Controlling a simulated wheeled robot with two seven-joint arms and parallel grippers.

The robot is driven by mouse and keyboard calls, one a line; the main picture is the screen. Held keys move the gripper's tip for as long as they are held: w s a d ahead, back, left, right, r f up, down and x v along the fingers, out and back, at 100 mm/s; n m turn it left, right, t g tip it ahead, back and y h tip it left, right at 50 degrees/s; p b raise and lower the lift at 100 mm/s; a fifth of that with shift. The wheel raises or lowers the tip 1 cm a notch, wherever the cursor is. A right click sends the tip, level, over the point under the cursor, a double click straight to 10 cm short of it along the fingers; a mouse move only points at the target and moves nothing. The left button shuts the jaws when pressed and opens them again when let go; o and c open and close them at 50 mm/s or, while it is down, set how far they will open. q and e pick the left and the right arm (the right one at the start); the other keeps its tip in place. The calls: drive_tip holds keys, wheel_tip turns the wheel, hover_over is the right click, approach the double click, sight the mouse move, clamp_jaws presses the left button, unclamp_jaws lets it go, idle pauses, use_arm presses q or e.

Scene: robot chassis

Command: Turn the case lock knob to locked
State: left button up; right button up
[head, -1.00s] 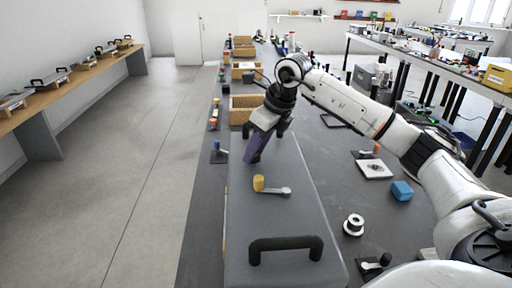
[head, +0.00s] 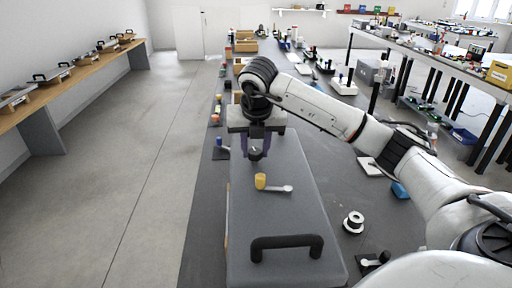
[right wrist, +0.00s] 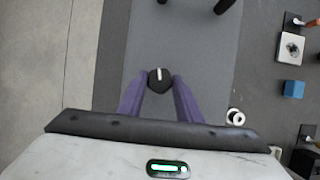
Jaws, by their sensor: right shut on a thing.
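The grey case (head: 285,222) lies in front of me with a black handle (head: 286,243) at its near end. A black round knob (right wrist: 160,82) with a white pointer line sits on the case top; the line runs nearly straight up the right wrist view. It also shows at the far part of the case in the head view (head: 256,153). My right gripper (right wrist: 160,84) points down at it, its purple fingers shut on the knob from both sides. The lock markings cannot be made out. My left gripper is not in view.
A yellow knob with a grey lever (head: 262,182) stands on the case, nearer me. A blue-topped switch (head: 219,147) is left of the case. A white ring (head: 353,221) and blue cube (head: 400,190) lie right. Several cardboard boxes stand behind.

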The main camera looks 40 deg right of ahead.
drive_tip(key=shift+w+m+g+h, duration=0.1)
drive_tip(key=shift+m+g+h, duration=0.25)
drive_tip(key=shift+m, duration=0.85)
drive_tip(key=o, duration=1)
drive_tip(key=shift+o, duration=0.2)
drive_tip(key=v, duration=1)
drive_tip(key=shift+r, duration=0.2)
